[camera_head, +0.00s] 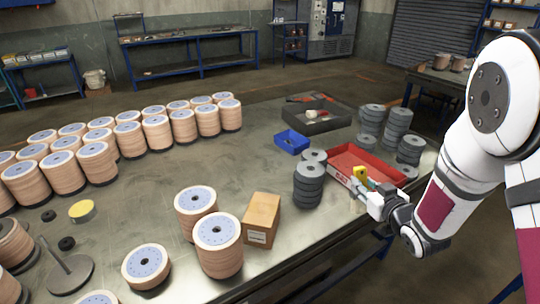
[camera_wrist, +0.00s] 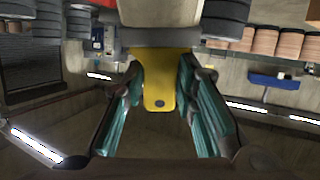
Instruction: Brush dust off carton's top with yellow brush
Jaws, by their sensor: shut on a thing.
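The carton (camera_head: 262,218) is a closed brown box with a white label on its side, standing upright on the metal table. Dust on its top is too small to make out. My gripper (camera_head: 362,189) is at the right, over the front edge of the red tray (camera_head: 341,178) and apart from the carton. It is shut on the yellow brush (camera_head: 361,173). In the wrist view, the brush's yellow handle (camera_wrist: 158,82) is between the teal finger pads, with a grey band and a pale block beyond. The carton is not identifiable in the wrist view.
A stack of grey discs (camera_head: 308,186) stands between my gripper and the carton. Tan disc stacks (camera_head: 219,250) stand close to the carton's left. A blue bin (camera_head: 291,141) and a dark tray (camera_head: 316,121) lie behind. The table's middle is clear.

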